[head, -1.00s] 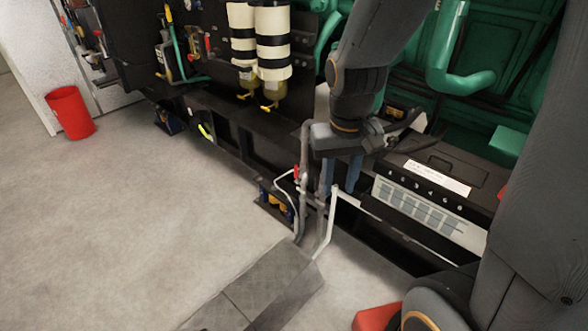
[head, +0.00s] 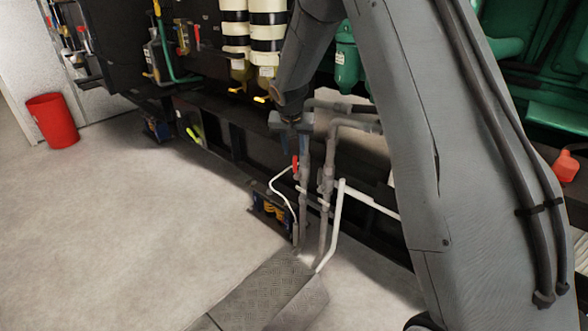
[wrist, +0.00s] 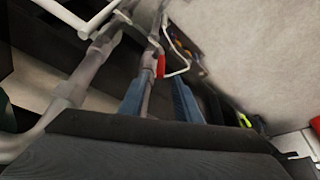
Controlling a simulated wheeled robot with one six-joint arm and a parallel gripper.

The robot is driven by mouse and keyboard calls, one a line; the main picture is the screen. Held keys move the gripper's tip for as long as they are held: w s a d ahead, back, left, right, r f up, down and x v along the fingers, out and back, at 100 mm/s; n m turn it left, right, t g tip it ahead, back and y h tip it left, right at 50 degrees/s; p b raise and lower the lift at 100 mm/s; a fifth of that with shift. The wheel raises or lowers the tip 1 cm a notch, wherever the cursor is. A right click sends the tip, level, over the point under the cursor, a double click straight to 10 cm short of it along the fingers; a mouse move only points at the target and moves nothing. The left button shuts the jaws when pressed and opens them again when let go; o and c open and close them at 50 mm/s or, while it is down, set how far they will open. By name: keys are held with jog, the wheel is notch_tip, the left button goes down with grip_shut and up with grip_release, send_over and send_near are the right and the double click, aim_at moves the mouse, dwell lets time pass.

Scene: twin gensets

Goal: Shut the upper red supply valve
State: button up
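The red valve handle (head: 295,168) stands roughly upright beside a grey vertical pipe (head: 303,205), low in front of the dark genset frame. It also shows in the wrist view (wrist: 161,66), just beyond the fingertips. My gripper (head: 289,135) is right above the handle in the head view, its fingers partly hidden by its own body. In the wrist view my gripper's two blue fingers (wrist: 158,94) are spread apart. A grey pipe shows in the gap between them, and the handle lies ahead of that gap. I cannot tell whether anything touches. No second red valve handle can be made out.
White thin pipes (head: 334,225) and another grey pipe stand close to the right. A blue-and-yellow battery-like unit (head: 270,208) sits on the floor behind. A chequered plate (head: 255,290) covers the floor in front. Open floor lies left, with a red bin (head: 52,120).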

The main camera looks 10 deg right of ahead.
aim_at(295, 158)
jog(key=b+x, duration=0.1)
jog(key=x, duration=0.7)
jog(key=shift+r, duration=0.1)
grip_shut()
